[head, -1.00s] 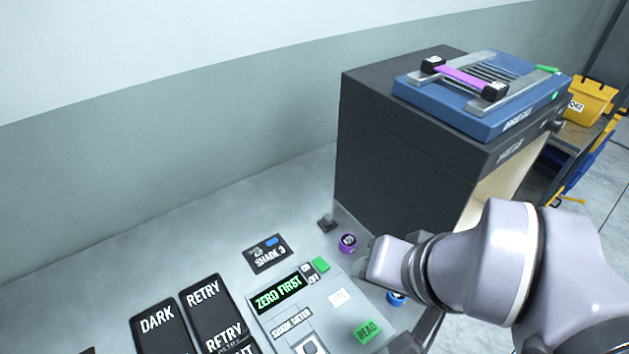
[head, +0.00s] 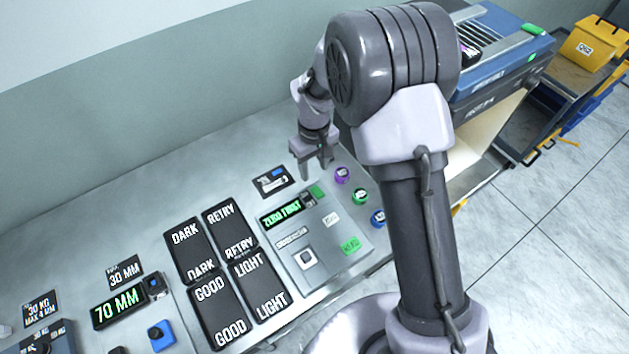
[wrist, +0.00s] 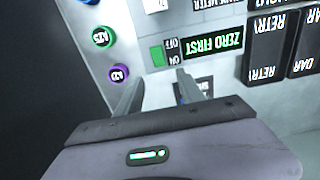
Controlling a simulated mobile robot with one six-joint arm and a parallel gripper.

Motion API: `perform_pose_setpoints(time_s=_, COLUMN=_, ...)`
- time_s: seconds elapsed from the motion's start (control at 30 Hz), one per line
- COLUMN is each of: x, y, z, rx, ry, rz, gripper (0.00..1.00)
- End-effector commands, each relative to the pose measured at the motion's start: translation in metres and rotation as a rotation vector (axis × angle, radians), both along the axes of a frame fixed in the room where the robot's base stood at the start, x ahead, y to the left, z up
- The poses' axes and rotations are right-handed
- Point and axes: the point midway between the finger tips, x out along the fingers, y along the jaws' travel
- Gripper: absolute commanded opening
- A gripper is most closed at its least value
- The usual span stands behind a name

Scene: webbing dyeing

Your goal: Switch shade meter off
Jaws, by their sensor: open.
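The shade meter (head: 329,232) is a grey panel on the bench, with a lit display (head: 281,216) reading ZERO FIRST. A green switch piece (head: 316,191) sits at its upper edge beside small ON and OFF labels. In the wrist view the display (wrist: 213,48) appears upside down, with the green piece (wrist: 157,56) to its left and the labels between. My gripper (head: 318,170) is open and empty, pointing down just behind the meter's upper edge. In the wrist view its fingertips (wrist: 160,76) lie on either side below the green piece, apart from it.
Purple (head: 342,174), green (head: 360,196) and blue (head: 377,218) round pots stand right of the meter. A READ button (head: 350,245) is on its front. Dark cards (head: 217,311) lie left. A dark cabinet (head: 484,113) stands behind my arm.

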Motion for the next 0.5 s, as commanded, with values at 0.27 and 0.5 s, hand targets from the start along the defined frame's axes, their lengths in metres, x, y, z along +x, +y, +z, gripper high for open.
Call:
perform_pose_setpoints(time_s=0.27, x=-0.001, y=0.0, z=-0.066, rx=0.0, ry=0.001, rz=-0.002, gripper=0.45)
perform_pose_setpoints(time_s=0.5, x=0.0, y=0.0, z=-0.081, rx=0.001, ry=0.0, rz=-0.001, gripper=0.45)
